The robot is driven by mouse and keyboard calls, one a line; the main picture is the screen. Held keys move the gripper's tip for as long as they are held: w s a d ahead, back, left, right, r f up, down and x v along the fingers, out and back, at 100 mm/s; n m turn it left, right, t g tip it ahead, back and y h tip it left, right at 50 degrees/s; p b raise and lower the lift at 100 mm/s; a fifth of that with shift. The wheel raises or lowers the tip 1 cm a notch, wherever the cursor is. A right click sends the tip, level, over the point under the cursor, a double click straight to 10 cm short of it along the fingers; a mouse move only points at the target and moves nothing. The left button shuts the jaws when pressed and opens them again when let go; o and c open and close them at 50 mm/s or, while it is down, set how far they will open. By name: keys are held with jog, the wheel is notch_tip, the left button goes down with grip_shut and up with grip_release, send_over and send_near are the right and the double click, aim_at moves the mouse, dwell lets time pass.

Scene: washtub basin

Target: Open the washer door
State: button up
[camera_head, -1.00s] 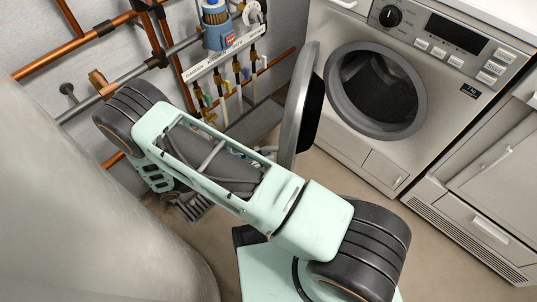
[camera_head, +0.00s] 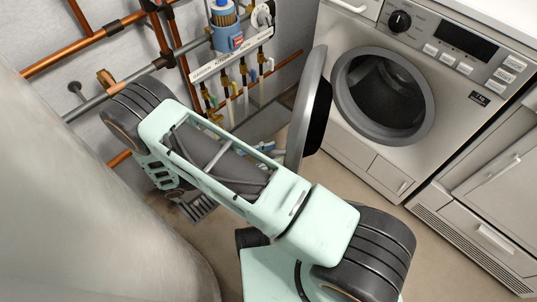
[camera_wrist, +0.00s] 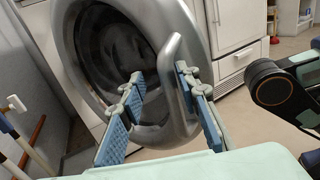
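The washer (camera_head: 385,150) stands at the upper right of the head view, its round opening (camera_head: 382,95) uncovered. Its round grey door (camera_head: 312,105) is swung out to the left, seen nearly edge-on. In the wrist view, the door's silver ring and dark glass (camera_wrist: 105,45) fill the upper middle, with a curved grey handle (camera_wrist: 172,62) on its right side. My gripper (camera_wrist: 160,75) is open, with one blue-padded finger on each side of the handle's lower part. Whether a finger touches it, I cannot tell. The fingers are not clearly seen in the head view.
Copper pipes (camera_head: 80,47) and a valve row (camera_head: 232,62) line the wall behind the door. A large grey cylinder (camera_head: 90,200) fills the left. Another appliance (camera_head: 495,195) stands right of the washer. Some floor (camera_head: 425,245) is free in front.

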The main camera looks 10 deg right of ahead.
notch_tip(320, 180, up, 9)
jog(key=shift+r, duration=0.2)
jog(key=shift+d, duration=0.1)
